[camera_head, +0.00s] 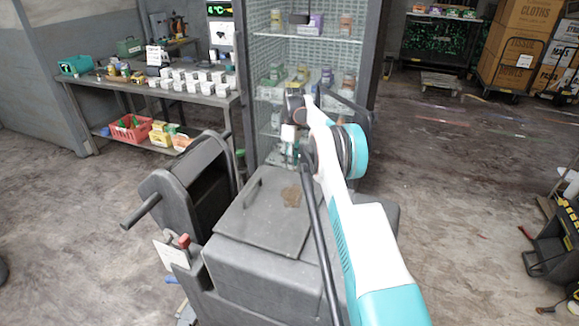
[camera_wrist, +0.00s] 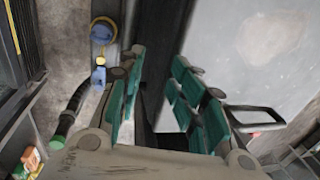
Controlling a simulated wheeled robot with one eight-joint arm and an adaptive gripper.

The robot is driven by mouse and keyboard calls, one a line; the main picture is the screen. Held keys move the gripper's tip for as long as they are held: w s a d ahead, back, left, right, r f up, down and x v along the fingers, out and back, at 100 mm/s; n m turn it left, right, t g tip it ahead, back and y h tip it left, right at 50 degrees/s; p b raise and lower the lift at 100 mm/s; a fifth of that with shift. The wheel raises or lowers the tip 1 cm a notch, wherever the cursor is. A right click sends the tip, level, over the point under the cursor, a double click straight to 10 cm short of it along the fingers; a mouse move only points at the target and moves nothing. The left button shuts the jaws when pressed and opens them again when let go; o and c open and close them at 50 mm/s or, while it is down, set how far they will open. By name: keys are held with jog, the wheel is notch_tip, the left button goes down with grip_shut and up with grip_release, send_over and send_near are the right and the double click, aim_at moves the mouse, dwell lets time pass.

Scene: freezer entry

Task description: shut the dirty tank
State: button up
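The dirty tank appears to be the grey box of the floor machine (camera_head: 270,275) in the lower middle of the head view. A flat grey lid (camera_head: 262,228) with a brown stain and a bar handle (camera_head: 252,193) lies over its top; I cannot tell whether it is fully seated. My gripper (camera_head: 290,150) is beyond the lid's far edge, partly hidden by my arm. In the wrist view my gripper (camera_wrist: 159,58) is open, its green-padded fingers apart with nothing visibly held. A pale grey panel (camera_wrist: 235,65) lies at the right there, possibly the lid.
A dark upright part with a handle bar (camera_head: 140,208) stands left of the lid. A glass-fronted freezer (camera_head: 350,45) stands behind. A table (camera_head: 215,98) with small white boxes is at the back left. Cardboard boxes (camera_head: 520,50) stand at the back right. The right floor is largely clear.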

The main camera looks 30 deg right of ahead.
jog(key=r, duration=0.3)
jog(key=d+r, duration=0.1)
jog(key=r, duration=0.1)
jog(key=shift+w+r, duration=0.1)
jog(key=shift+w, duration=0.2)
